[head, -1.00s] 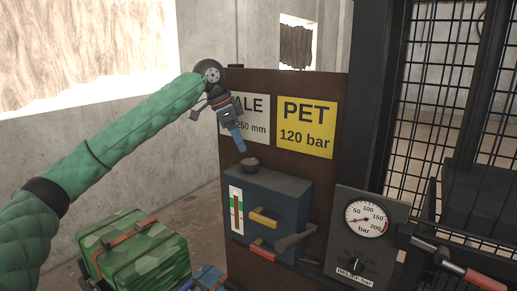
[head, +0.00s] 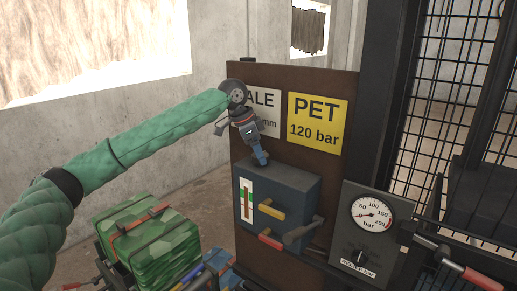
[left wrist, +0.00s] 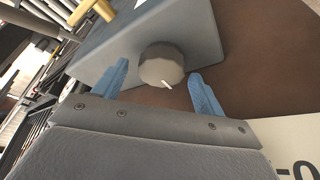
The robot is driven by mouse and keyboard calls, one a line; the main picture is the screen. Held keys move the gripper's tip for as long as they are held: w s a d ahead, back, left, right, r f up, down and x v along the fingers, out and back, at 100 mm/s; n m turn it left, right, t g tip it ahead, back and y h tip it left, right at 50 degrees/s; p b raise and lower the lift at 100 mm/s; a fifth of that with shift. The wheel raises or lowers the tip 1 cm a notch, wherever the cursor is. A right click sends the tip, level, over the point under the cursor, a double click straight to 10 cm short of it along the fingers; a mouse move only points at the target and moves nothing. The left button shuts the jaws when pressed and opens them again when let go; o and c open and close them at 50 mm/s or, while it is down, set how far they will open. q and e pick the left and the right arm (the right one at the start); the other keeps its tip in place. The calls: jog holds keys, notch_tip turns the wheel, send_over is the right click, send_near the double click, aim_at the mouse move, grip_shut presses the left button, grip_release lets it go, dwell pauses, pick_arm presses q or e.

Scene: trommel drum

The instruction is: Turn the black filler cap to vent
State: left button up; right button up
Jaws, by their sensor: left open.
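The filler cap (left wrist: 161,65) is a round dark-grey knob with a white mark on its rim. It sits on top of the blue-grey box (head: 285,184), which also shows in the left wrist view (left wrist: 196,30). My left gripper (head: 262,160) points down over the cap and hides most of it in the head view. In the left wrist view, its two blue fingers (left wrist: 160,70) are open, one on each side of the cap, with a visible gap on both sides. My right gripper is not in view.
The box carries a level gauge (head: 246,199), a yellow handle (head: 271,211) and a red handle (head: 270,241). A brown panel with a yellow PET sign (head: 317,122) stands behind. A pressure gauge (head: 372,215) is at right; a green camouflage case (head: 153,245) is at lower left.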

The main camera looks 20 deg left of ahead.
pick_arm(q)
jog(key=shift+w, duration=0.1)
jog(key=shift+f, duration=0.1)
jog(key=shift+c, duration=0.6)
jog(key=c, duration=0.9)
jog(key=shift+o, duration=0.2)
